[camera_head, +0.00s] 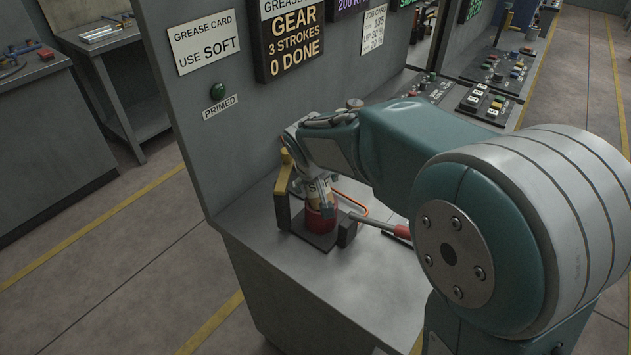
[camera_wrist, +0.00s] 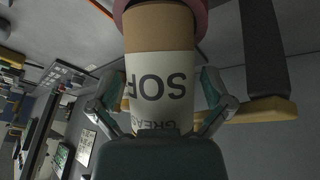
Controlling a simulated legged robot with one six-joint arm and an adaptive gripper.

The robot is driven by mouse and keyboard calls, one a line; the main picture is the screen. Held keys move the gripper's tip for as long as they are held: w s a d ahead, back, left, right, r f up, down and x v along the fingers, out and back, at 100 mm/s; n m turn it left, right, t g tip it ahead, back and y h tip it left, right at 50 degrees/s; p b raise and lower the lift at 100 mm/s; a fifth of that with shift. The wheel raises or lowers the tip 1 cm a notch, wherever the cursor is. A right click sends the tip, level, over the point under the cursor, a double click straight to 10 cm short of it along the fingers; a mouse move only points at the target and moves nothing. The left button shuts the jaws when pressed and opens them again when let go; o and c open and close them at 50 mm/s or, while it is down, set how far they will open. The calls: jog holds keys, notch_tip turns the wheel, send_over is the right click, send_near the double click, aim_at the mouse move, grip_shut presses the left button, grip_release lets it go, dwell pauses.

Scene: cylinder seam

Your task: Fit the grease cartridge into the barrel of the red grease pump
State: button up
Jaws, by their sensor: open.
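The grease cartridge (camera_wrist: 160,85) has a white label reading SOFT and a tan band. It also shows in the head view (camera_head: 317,187), standing about upright above the red barrel (camera_head: 321,219) of the grease pump. The barrel's red rim (camera_wrist: 201,14) is at the top edge of the wrist view, around the cartridge's lower end. The cartridge appears to be in the barrel mouth; how deep is hidden. My gripper (camera_wrist: 160,78) is open, one finger on each side of the cartridge, with small gaps. In the head view my gripper (camera_head: 318,195) is partly hidden by my arm.
A dark post with a yellow top (camera_head: 285,185) stands left of the barrel. A red-handled lever (camera_head: 382,225) reaches out to the right. The grey panel (camera_head: 215,105) rises behind, with a card reading USE SOFT (camera_head: 204,43). The bench front (camera_head: 340,300) is clear.

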jog(key=shift+a, duration=0.1)
jog(key=c, duration=1.2)
